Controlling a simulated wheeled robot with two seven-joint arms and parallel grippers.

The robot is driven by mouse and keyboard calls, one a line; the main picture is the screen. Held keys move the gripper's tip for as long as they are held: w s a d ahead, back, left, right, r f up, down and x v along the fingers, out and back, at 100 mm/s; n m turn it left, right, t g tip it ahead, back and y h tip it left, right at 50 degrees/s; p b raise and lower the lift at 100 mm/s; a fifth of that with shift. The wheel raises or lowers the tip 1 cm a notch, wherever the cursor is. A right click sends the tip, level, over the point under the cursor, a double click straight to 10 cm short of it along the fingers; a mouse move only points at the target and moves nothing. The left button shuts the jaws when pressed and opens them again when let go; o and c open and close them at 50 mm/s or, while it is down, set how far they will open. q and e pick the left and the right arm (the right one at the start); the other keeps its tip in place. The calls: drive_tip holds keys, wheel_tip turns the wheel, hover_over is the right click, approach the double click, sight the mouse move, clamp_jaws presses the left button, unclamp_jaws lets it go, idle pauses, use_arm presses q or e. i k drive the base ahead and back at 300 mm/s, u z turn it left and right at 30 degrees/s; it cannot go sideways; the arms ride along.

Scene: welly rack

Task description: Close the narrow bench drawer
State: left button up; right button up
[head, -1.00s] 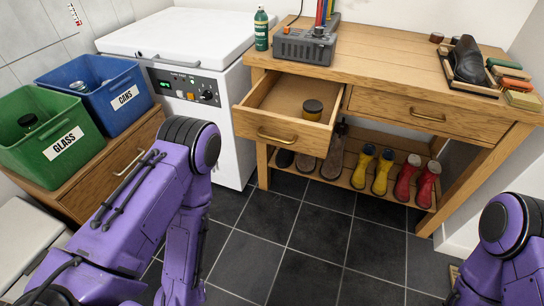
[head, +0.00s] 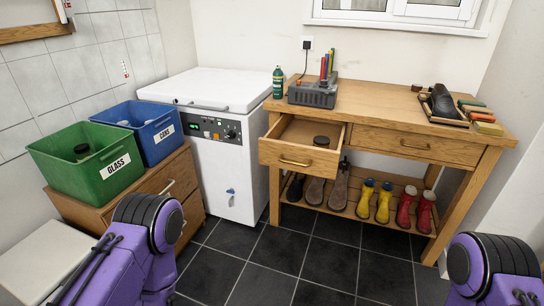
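The narrow bench drawer (head: 285,157) is at the left of the wooden bench (head: 390,104) and stands pulled well out. Neither of my grippers shows in the head view. Only purple links of my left arm at the lower left and my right arm at the lower right are visible, both apart from the drawer in the picture.
A white chest freezer (head: 222,170) stands left of the bench. Green (head: 62,170) and blue (head: 140,140) bins sit on a wooden cabinet (head: 178,178) at the left. Boots and shoes stand on the low rack (head: 345,208) under the bench. The dark tiled floor (head: 300,260) in front is clear.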

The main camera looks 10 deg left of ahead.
sight(288, 145)
drive_tip(key=u, duration=0.45)
drive_tip(key=i, duration=1.7)
drive_tip(key=z, duration=1.25)
drive_tip(key=k, duration=1.35)
drive_tip(key=u, duration=0.45)
drive_tip(key=i, duration=0.5)
